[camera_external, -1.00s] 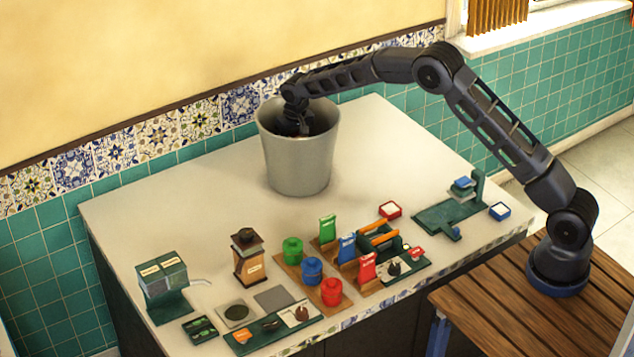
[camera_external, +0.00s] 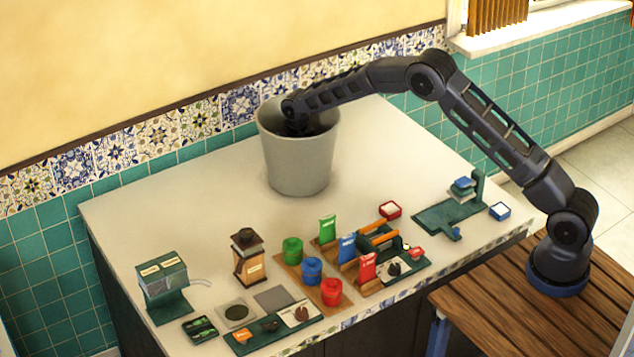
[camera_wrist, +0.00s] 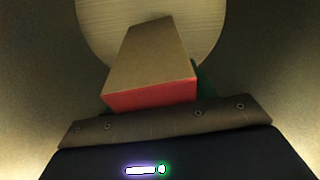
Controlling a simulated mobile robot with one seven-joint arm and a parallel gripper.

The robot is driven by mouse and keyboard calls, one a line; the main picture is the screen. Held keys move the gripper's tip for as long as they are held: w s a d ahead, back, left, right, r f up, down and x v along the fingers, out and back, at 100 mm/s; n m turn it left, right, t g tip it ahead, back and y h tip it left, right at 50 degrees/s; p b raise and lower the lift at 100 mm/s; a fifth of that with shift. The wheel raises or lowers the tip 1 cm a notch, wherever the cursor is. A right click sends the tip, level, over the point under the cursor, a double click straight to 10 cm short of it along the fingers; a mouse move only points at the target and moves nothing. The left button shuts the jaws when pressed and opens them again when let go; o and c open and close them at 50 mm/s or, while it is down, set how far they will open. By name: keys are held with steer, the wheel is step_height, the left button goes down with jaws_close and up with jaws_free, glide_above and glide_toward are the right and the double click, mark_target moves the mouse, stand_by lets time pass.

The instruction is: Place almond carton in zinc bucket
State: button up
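The zinc bucket (camera_external: 298,165) stands upright on the counter near the tiled wall. My gripper is down inside it, and its fingers are hidden by the bucket wall in the external view. In the wrist view, a tan carton with a red end (camera_wrist: 152,60), which I take for the almond carton, sticks out ahead of my gripper (camera_wrist: 150,108) toward the round bucket floor (camera_wrist: 95,25). It appears held, though the fingertips are not clearly seen. No label shows on it. A small teal patch shows beside its right edge.
Several small items stand at the counter's front: a green machine (camera_external: 163,285), a grinder (camera_external: 248,258), coloured pots (camera_external: 312,270), small packets (camera_external: 347,249) and a green stand (camera_external: 450,215). The counter around the bucket is clear. The tiled wall is close behind it.

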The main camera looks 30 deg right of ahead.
steer(key=shift+o, duration=1.3)
steer(key=shift+r, duration=0.2)
